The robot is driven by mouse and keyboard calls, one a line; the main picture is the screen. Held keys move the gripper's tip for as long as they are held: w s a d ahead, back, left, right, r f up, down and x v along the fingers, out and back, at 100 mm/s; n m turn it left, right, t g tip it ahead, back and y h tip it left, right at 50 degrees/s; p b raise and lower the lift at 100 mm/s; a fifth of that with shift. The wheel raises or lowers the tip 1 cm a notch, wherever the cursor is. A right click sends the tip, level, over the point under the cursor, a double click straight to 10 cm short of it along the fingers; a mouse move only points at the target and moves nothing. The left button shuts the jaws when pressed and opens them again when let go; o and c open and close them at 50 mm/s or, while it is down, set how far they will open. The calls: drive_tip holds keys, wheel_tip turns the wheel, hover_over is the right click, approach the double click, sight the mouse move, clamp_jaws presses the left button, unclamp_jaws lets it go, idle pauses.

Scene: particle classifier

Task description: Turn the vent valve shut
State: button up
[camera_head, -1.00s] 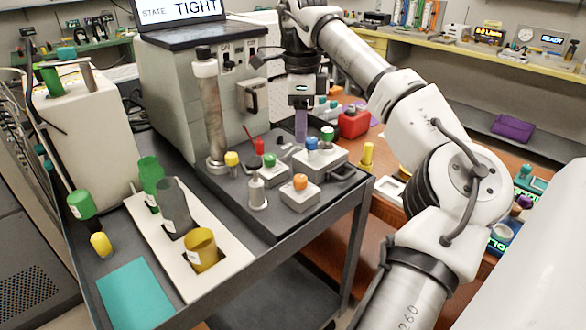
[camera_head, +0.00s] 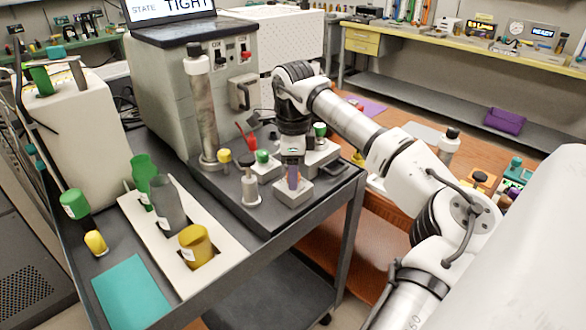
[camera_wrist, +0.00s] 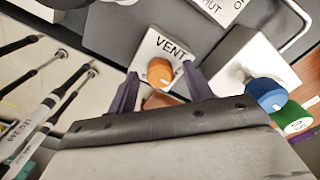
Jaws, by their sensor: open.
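The vent valve is a pale block (camera_wrist: 150,45) labelled VENT with a round orange knob (camera_wrist: 160,71) on top. In the wrist view the knob shows between and just beyond the two purple fingers of my gripper (camera_wrist: 161,88). The fingers are open, one on each side, with gaps to the knob. In the head view my gripper (camera_head: 292,181) points down over the vent block (camera_head: 294,194) near the front of the dark plate and hides the knob. Whether the fingers are level with the knob is unclear.
A blue knob (camera_wrist: 266,93) and a green knob (camera_wrist: 292,118) stand right of the vent block in the wrist view. A grey post (camera_head: 249,185) and a yellow knob (camera_head: 225,156) stand left of my gripper in the head view. A tall column (camera_head: 203,115) rises behind them.

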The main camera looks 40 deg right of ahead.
drive_tip(key=shift+c, duration=0.2)
drive_tip(key=c, duration=0.9)
drive_tip(key=shift+c, duration=0.2)
drive_tip(key=shift+m, duration=0.3)
drive_tip(key=m+b, duration=0.1)
drive_tip(key=m, duration=0.3)
drive_tip(key=shift+m, duration=0.3)
drive_tip(key=m, duration=0.4)
drive_tip(key=shift+b, duration=0.4)
drive_tip(key=m, duration=0.5)
drive_tip(key=shift+b, duration=0.4)
drive_tip(key=shift+r+m, duration=0.1)
drive_tip(key=shift+m, duration=1.8)
drive_tip(key=shift+b, duration=0.3)
